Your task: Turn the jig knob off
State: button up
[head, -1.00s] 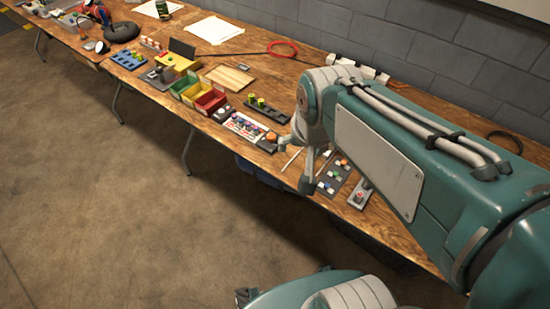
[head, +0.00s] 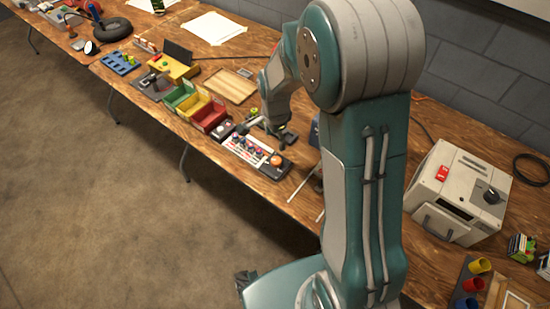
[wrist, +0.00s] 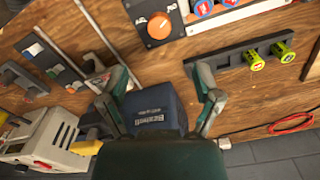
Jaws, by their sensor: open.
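An orange round knob (wrist: 158,27) sits on a dark plate with white markings around it, at the top of the wrist view. It also shows in the head view (head: 277,160), at the right end of a row of controls near the table's front edge. The markings are too small to read. My gripper (wrist: 162,75) is open and empty, with its two fingers spread below the knob in the wrist view. In the head view my gripper (head: 266,130) is above the bench, just behind the control panel, apart from the knob.
A dark blue box (wrist: 155,112) shows between my fingers. A dark rack (wrist: 240,57) with yellow-green pieces lies to its right. A beige box (head: 458,190) with a black knob stands on the right of the bench. Colored bins (head: 208,115) stand left of the panel.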

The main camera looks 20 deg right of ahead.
aim_at(275, 160)
notch_tip(275, 160, down, 10)
jog(key=shift+f, duration=0.15)
grip_shut()
dwell(0.3)
